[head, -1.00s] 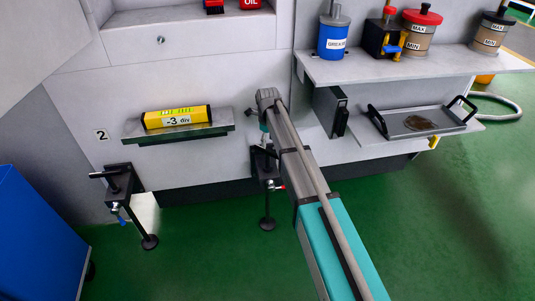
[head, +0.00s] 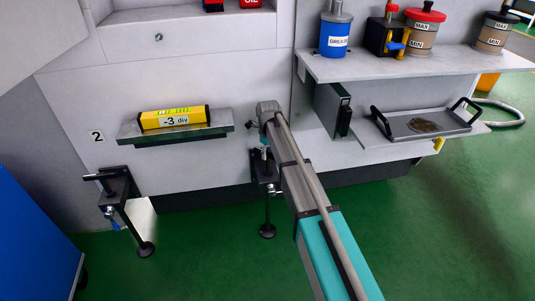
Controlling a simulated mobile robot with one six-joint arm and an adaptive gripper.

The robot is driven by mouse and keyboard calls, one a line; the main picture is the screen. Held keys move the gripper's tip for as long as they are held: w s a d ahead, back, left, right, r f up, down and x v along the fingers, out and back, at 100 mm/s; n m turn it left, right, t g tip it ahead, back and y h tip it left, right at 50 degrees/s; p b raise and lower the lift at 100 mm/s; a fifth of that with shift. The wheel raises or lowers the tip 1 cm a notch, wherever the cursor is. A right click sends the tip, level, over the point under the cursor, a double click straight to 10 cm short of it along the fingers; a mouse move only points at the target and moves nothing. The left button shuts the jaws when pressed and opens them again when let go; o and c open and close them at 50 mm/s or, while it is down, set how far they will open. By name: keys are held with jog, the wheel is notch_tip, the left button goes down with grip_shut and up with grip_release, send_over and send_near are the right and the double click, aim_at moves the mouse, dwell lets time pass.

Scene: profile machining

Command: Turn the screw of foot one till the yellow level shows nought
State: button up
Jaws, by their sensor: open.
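The yellow level (head: 174,118) lies on a grey ledge of the machine and reads "-3 div". A black foot bracket (head: 257,173) with a vertical screw and a round pad (head: 267,231) on the floor stands right of the level, partly behind my arm. No number shows beside it. A second foot (head: 117,187), under the label "2", is at the left with a crossbar on top. My gripper (head: 264,142) is just above the middle foot's top. It is open, mostly hidden by my wrist; contact with the screw cannot be told.
A shelf (head: 400,66) at the upper right holds a blue grease can (head: 334,40) and several containers. A lower shelf carries a black-handled tray (head: 455,122). A blue cabinet (head: 35,235) stands at the left. The green floor in front is clear.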

grip_shut()
jog(key=shift+n, duration=0.5)
jog(key=n, duration=0.7)
jog(key=shift+n, duration=0.4)
jog(key=n, duration=0.4)
jog(key=shift+n, duration=0.3)
jog(key=n, duration=0.4)
jog(key=shift+s, duration=0.1)
jog(key=shift+n, duration=0.4)
